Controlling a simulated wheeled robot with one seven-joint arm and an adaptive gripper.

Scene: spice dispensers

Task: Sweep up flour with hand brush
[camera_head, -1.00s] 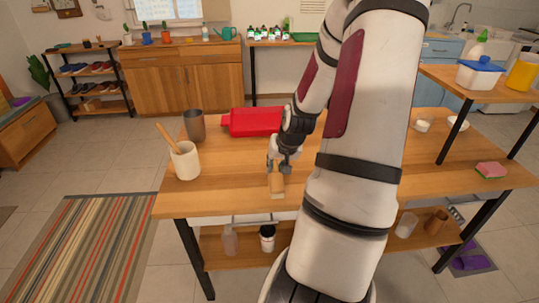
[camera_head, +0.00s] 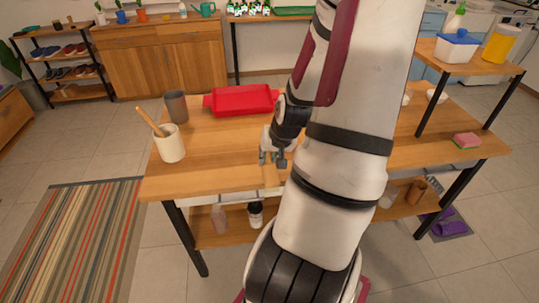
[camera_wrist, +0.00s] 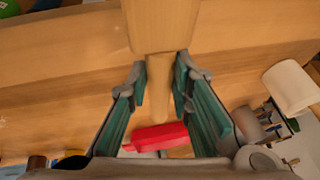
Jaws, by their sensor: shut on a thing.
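A light wooden hand brush shows in the wrist view, with its broad head (camera_wrist: 160,28) at the top and its slim handle (camera_wrist: 158,82) running down between the fingers. My gripper (camera_head: 272,160) is shut on the handle, low over the table's front half. In the head view only a pale bit of the brush (camera_head: 272,189) shows near the table's front edge. The bristles are hidden. A red tray-like pan (camera_head: 241,100) lies on the table behind my gripper; it also shows in the wrist view (camera_wrist: 155,137). I cannot make out any flour.
A cream cup (camera_head: 169,145) with a wooden stick and a dark cup (camera_head: 176,107) stand at the table's left. A pink sponge (camera_head: 467,140) lies at the right. A raised shelf (camera_head: 470,65) carries containers. Bare tabletop (camera_head: 220,165) lies left of my gripper.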

